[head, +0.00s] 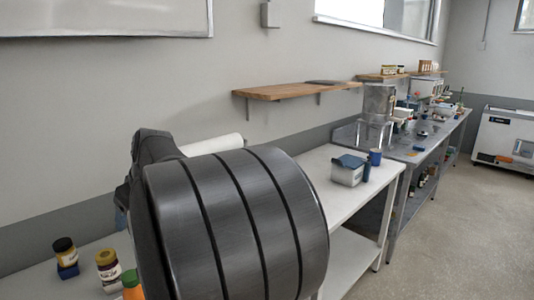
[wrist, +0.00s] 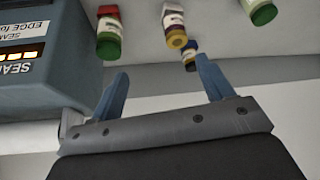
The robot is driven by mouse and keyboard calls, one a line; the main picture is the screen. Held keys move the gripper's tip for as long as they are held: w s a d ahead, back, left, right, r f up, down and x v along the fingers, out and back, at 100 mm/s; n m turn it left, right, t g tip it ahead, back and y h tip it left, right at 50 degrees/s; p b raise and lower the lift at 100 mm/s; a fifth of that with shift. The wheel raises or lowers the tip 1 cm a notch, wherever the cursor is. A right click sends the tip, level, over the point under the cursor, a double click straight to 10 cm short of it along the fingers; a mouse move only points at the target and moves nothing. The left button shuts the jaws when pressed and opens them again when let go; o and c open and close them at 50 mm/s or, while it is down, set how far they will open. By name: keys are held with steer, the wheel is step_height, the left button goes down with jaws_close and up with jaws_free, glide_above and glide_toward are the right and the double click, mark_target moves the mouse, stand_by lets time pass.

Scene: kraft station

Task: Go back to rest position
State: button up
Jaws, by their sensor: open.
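My gripper (wrist: 161,66) shows in the wrist view with its two blue-grey fingers spread apart and nothing between them. The wrist picture is tilted, with the table surface toward the top. Several bottles stand beyond the fingertips: a red one with a green cap (wrist: 109,32), one with a yellow cap (wrist: 175,24), a small blue-based one (wrist: 189,55) and a green-capped one (wrist: 262,10).
A blue-grey machine (wrist: 40,58) with lit displays is close to the left finger. In the head view, jars (head: 108,268) stand at lower left. A wooden shelf (head: 290,91) juts from the wall.

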steer(key=w+a, duration=0.2)
steer(key=a, duration=0.8)
steer(key=w+a+f, duration=0.1)
steer(key=a, duration=0.8)
steer(key=shift+w+a+n, duration=0.3)
steer(key=shift+w+a, duration=0.05)
steer(key=shift+a, duration=0.05)
steer(key=shift+o, duration=0.3)
